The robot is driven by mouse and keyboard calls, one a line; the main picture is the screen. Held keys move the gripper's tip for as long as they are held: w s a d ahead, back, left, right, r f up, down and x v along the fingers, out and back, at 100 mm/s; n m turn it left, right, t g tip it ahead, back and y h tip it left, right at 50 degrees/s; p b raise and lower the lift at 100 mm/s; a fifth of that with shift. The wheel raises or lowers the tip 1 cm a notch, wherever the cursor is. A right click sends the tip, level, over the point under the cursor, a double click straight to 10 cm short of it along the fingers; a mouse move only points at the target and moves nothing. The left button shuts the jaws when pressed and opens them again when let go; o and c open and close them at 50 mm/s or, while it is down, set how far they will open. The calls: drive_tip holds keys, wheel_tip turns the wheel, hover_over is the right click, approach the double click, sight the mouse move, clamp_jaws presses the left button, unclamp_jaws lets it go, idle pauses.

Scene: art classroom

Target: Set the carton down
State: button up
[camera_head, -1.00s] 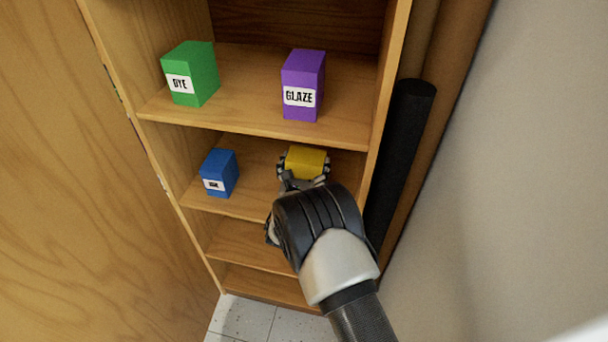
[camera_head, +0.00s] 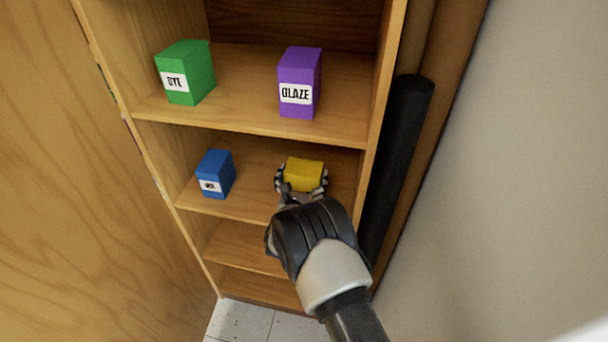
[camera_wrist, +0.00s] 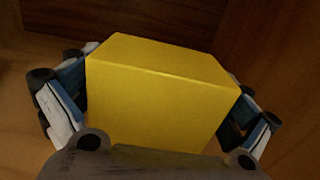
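A yellow carton (camera_head: 304,174) is on the right side of the second shelf from the top in view, between the fingers of my gripper (camera_head: 302,184). In the wrist view the yellow carton (camera_wrist: 160,95) fills the middle, with a finger of my gripper (camera_wrist: 155,110) against or close to each side. The gripper looks shut on it. The carton's underside is hidden, so I cannot tell whether it touches the shelf board (camera_head: 252,205).
A blue box (camera_head: 216,172) stands left of the carton on the same shelf. A green DYE box (camera_head: 188,70) and a purple GLAZE box (camera_head: 300,80) stand on the shelf above. A dark roll (camera_head: 400,150) leans right of the shelf unit.

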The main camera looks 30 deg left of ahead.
idle(0.3)
drive_tip(key=shift+r, duration=0.2)
drive_tip(key=p+v, duration=0.3)
drive_tip(key=v, duration=0.9)
